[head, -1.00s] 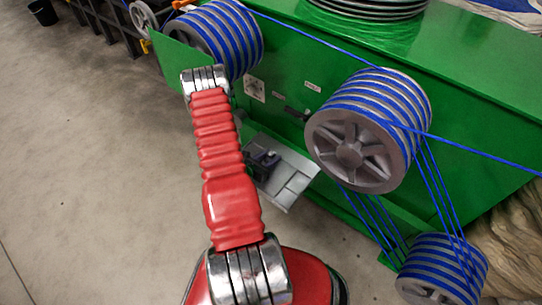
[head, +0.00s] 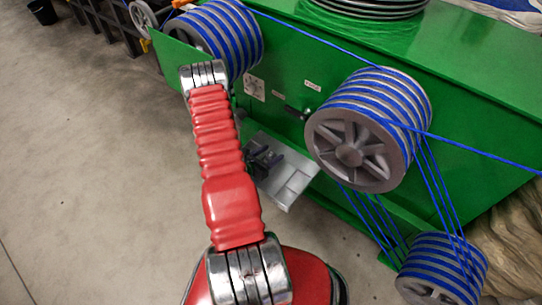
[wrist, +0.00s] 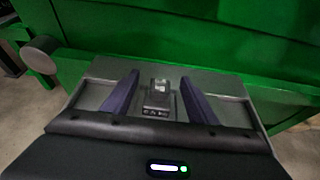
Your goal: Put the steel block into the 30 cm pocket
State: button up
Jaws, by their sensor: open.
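A small grey metal block (wrist: 158,96), apparently the steel block, sits on a grey tray (wrist: 98,68) in the wrist view. My gripper (wrist: 158,76) is open, with one dark finger on each side of the block and visible gaps between. In the head view my gripper (head: 264,160) is over the left part of the tray (head: 297,182), and the block cannot be made out there. The tray shows divided flat sections, but I cannot tell which pocket is the 30 cm one. Marks on the block's front are too small to read.
The tray is against a green machine (head: 440,95) with a knob (wrist: 41,46) to its left. Large pulleys (head: 352,150) wound with blue cable (head: 490,153) stand to the right of the tray. Bare concrete floor (head: 90,170) lies open at the left.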

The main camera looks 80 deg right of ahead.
jog(key=v, duration=1.2)
dwell(0.6)
jog(key=w+a+r+m+y, duration=0.1)
jog(key=w+a+r+m, duration=0.2)
jog(key=r, duration=0.5)
jog(key=w+a+r+m+g+y, duration=0.1)
jog(key=w+a+r+m, duration=0.2)
jog(key=r, duration=0.5)
jog(key=w+a+r+m+y, duration=0.1)
jog(key=w+a+r+m, duration=0.15)
jog(key=r, duration=0.55)
jog(key=w+a+r+m+t+y, duration=0.1)
jog(key=a+r+t+y, duration=0.2)
jog(key=a+r, duration=0.3)
jog(key=w+a+r+m+t+y, duration=0.2)
jog(key=a+r+t, duration=0.3)
jog(key=a, duration=1.2)
jog(key=w+a+r+m+t+y, duration=0.1)
jog(key=a+r+m+t+y, duration=0.1)
jog(key=a+r+t+y, duration=0.2)
jog(key=a+r, duration=0.3)
jog(key=a, duration=0.5)
jog(key=shift+w+a+r+y, duration=0.25)
jog(key=shift+w+r+y, duration=0.05)
jog(key=shift+w+r, duration=0.05)
